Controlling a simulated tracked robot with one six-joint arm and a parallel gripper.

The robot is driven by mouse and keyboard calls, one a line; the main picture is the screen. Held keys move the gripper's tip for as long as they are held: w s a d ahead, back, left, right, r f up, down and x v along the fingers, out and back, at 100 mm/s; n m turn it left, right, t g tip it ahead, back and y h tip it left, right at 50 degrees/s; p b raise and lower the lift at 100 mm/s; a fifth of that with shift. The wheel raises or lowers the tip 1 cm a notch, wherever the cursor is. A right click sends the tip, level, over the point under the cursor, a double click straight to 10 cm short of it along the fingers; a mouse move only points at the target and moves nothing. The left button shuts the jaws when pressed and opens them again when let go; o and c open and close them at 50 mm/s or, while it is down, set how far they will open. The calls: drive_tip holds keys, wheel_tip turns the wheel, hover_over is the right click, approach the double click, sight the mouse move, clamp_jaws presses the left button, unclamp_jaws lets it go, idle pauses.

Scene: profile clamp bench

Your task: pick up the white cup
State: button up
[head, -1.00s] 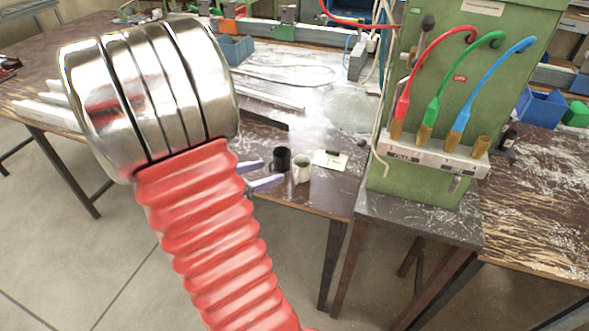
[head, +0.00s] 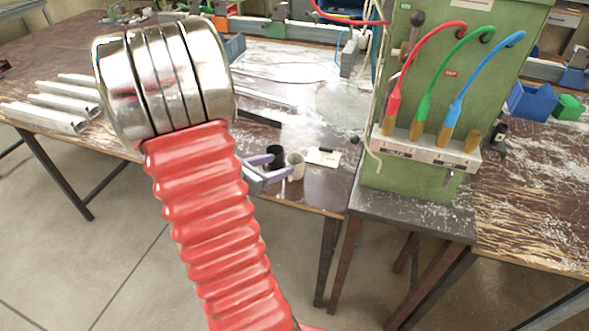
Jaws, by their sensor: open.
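The white cup (head: 296,166) stands on the brown bench near its front edge, just right of a black cup (head: 275,156). My gripper (head: 280,166) shows from behind my red arm, its pale purple fingers spread apart and pointing right toward the cups. The fingers overlap the lower part of the black cup and reach the left side of the white cup in the picture. I cannot tell whether they touch it. My arm hides the rest of the gripper.
A small pale card or block (head: 323,157) lies right of the white cup. A green machine (head: 465,85) with red, green and blue hoses stands further right. Metal profiles (head: 48,112) lie at the left. Blue bins (head: 533,102) sit at the right.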

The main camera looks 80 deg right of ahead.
sight(300, 158)
drive_tip(key=shift+x, duration=0.8)
drive_tip(key=shift+d, duration=0.1)
drive_tip(key=shift+x, duration=2.55)
drive_tip(key=shift+c, duration=0.4)
drive_tip(key=c, duration=0.8)
drive_tip(key=shift+c, duration=0.2)
drive_tip(key=shift+r, duration=0.1)
